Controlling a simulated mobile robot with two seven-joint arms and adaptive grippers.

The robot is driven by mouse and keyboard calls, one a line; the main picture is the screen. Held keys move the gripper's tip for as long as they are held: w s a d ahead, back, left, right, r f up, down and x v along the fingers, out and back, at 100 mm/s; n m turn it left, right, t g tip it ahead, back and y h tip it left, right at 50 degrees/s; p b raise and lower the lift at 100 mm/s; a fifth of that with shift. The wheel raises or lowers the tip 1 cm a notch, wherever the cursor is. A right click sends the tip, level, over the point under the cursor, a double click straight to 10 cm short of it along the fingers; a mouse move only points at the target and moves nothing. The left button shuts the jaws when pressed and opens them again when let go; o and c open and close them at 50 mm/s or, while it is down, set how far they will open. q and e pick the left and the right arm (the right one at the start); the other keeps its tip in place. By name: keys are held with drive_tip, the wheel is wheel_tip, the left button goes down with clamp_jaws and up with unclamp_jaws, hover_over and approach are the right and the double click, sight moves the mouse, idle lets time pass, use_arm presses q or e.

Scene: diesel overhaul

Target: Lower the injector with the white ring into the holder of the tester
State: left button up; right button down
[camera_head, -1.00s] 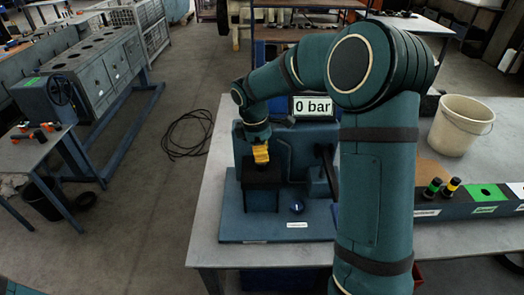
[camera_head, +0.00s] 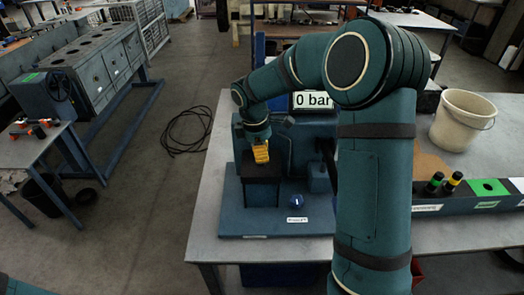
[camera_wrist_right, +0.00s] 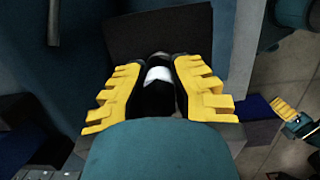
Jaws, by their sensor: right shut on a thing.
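My right gripper (camera_head: 261,153) is just above the dark holder block (camera_head: 262,190) of the blue-green tester (camera_head: 230,215). In the right wrist view, its yellow fingers (camera_wrist_right: 157,95) are shut on a dark injector with a white ring (camera_wrist_right: 158,75). The injector's lower end is hidden, so I cannot tell whether it is inside the holder. In the head view the fingers cover the injector. What looks like my left gripper (camera_wrist_right: 285,110) shows small at the right edge of the wrist view; its jaw state is unclear.
The tester's display (camera_head: 312,100) reads 0 bar. A blue knob (camera_head: 296,201) is on the tester's base. To the right are a white bucket (camera_head: 463,120) and a rack (camera_head: 470,200) holding two dark injectors with green and yellow rings. Bare tabletop (camera_head: 212,200) lies left of the tester.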

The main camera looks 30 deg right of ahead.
idle(0.4)
drive_tip(key=shift+c, duration=2.1)
unclamp_jaws()
drive_tip(key=shift+r, duration=0.1)
drive_tip(key=shift+r+p, duration=3.15)
drive_tip(key=shift+r, duration=0.3)
drive_tip(key=shift+f, duration=0.1)
